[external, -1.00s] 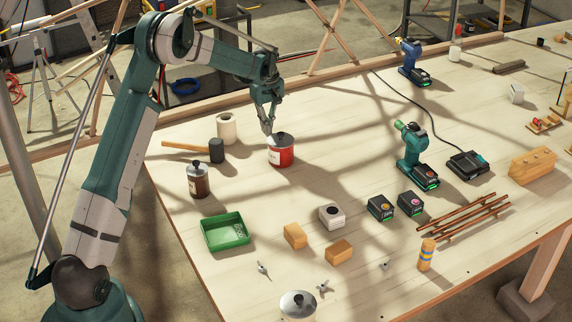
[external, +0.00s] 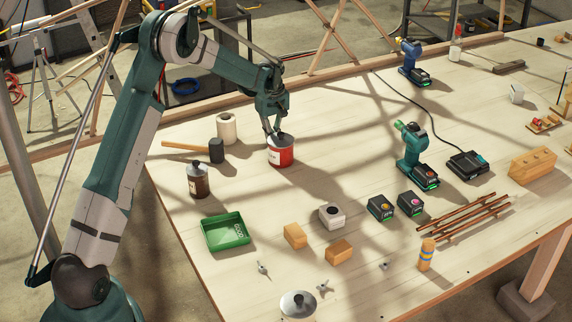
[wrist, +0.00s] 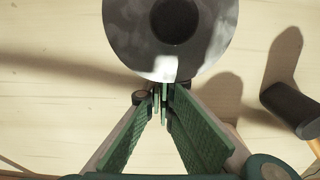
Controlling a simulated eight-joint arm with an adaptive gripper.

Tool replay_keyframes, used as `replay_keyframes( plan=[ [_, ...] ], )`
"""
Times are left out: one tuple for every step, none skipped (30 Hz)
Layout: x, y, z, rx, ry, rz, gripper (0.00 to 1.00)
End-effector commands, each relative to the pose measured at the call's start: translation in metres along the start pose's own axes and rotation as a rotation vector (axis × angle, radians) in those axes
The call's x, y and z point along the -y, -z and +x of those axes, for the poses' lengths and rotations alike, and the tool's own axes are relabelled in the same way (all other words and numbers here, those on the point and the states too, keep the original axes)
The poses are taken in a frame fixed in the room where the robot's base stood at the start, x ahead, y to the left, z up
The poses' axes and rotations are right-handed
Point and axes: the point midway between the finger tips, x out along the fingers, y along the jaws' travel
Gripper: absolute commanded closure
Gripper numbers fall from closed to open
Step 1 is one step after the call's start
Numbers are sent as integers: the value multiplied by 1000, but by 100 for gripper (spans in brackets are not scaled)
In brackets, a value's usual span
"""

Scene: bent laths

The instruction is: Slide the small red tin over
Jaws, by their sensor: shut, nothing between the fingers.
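The small red tin (external: 281,153) stands upright on the workbench, with a red and white side and a grey lid with a dark round centre. In the wrist view its round grey top (wrist: 205,50) fills the upper middle. My gripper (external: 271,134) is shut and empty, pointing down at the tin's left back edge. In the wrist view the closed fingertips (wrist: 162,92) are at the tin's near rim. I cannot tell whether they touch it. The tin's side is hidden in the wrist view.
A green tray (external: 226,247) and wooden blocks (external: 295,236) are nearer the front. The bench right of the tin is clear up to the green drill (external: 414,150).

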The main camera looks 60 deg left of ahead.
Motion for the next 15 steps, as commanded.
replay_keyframes(
  plan=[
    [0, 0, 0, 0, 0, 0, 100],
    [0, 0, 0, 0, 0, 0, 100],
    [0, -1, 0, 0, 0, 0, 100],
    [0, -2, 0, 0, 0, 0, 100],
    [0, -4, 0, 0, 0, 0, 100],
    [0, -7, 0, 0, 0, 1, 100],
    [0, -9, 1, 0, 0, 1, 100],
    [0, -13, 1, 0, 0, 1, 100],
    [0, -18, 1, 0, 0, 1, 100],
    [0, -22, 2, 0, 0, 2, 100],
    [0, -27, 2, 0, 0, 2, 100],
    [0, -35, 2, 0, 0, 3, 100],
    [-1, -40, 2, 0, 0, 3, 100],
    [-1, -46, 2, 0, 0, 2, 100],
    [0, -53, 2, 0, 0, 2, 100]
  ],
)
